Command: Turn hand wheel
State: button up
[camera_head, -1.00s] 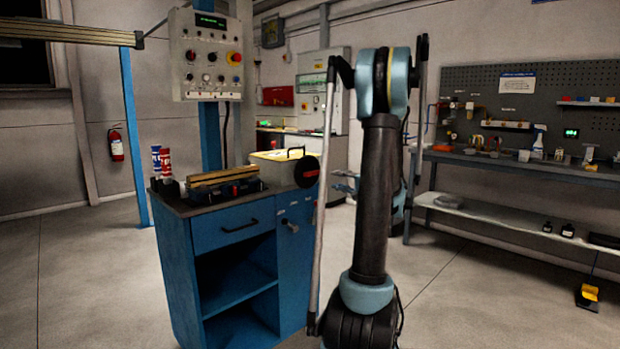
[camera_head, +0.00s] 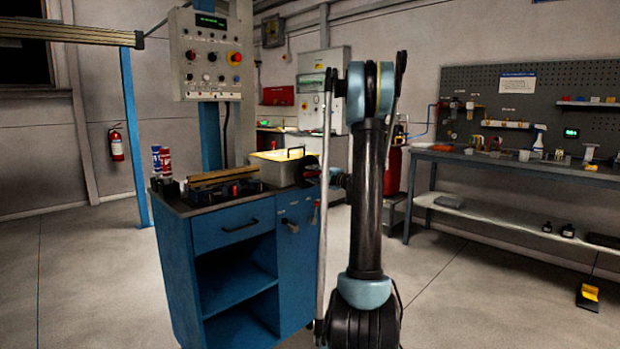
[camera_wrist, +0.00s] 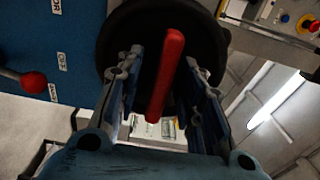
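The hand wheel is a dark round disc with a red bar handle. It fills the upper middle of the wrist view (camera_wrist: 215,48) and shows small at the right side of the blue cabinet in the head view (camera_head: 305,168), partly behind my arm. My gripper (camera_wrist: 160,72) is open, with one finger on each side of the red handle (camera_wrist: 166,72). Gaps show between the handle and both fingers, so it is not clamped. In the head view my gripper is mostly hidden behind my arm.
A red-knobbed lever (camera_wrist: 32,82) sticks out left of the wheel. The blue cabinet (camera_head: 236,262) carries a pale bin (camera_head: 278,172) and wooden strips (camera_head: 222,177). A control panel (camera_head: 210,60) hangs above.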

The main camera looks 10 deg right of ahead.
jog(key=shift+w+a, duration=0.15)
grip_shut()
jog(key=shift+a, duration=0.3)
